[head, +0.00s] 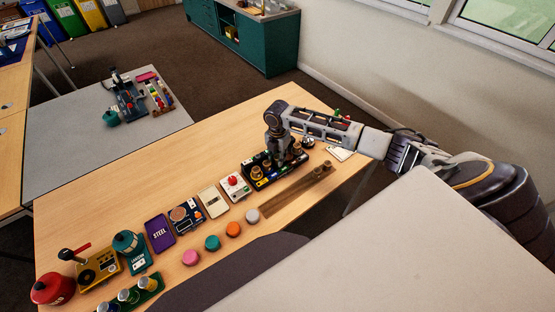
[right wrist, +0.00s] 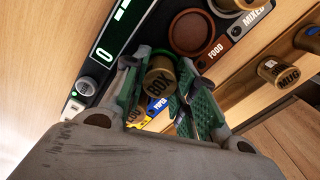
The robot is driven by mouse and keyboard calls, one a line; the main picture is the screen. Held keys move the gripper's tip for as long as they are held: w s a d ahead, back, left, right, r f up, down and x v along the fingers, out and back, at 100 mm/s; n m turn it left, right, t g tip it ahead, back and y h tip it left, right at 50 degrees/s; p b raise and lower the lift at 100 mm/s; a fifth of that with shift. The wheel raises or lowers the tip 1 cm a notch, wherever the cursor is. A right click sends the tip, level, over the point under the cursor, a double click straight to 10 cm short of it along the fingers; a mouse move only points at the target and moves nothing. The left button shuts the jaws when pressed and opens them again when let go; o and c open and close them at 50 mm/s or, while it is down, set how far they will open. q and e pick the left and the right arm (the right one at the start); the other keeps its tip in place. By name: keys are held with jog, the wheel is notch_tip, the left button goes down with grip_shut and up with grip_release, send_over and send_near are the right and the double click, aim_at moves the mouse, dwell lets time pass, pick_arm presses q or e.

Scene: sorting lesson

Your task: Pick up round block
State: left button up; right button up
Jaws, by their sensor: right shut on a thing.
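My right gripper (head: 279,153) is over the black sorting board (head: 262,184) in the head view. In the right wrist view its green-padded fingers (right wrist: 160,92) are shut on a round brass block (right wrist: 158,84) marked BOX. The fingers partly cover the block, and I cannot tell whether it is clear of the board. Another round brass block (right wrist: 276,70), marked MUG, lies on the wooden strip, apart from the fingers. More brass blocks stand on the board, one (head: 257,173) left of the gripper. My left gripper is not in view.
Round discs in pink (head: 191,257), teal (head: 212,243), orange (head: 233,229) and white (head: 253,215) line the table's near side. A red-button box (head: 235,186) stands just left of the board. The table behind is mostly bare.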

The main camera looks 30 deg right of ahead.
aim_at(277, 157)
jog(key=shift+r, duration=0.6)
notch_tip(277, 157, up, 8)
jog(key=shift+f, duration=0.2)
jog(key=shift+r, duration=0.5)
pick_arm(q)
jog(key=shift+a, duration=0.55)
pick_arm(e)
jog(key=shift+r, duration=0.1)
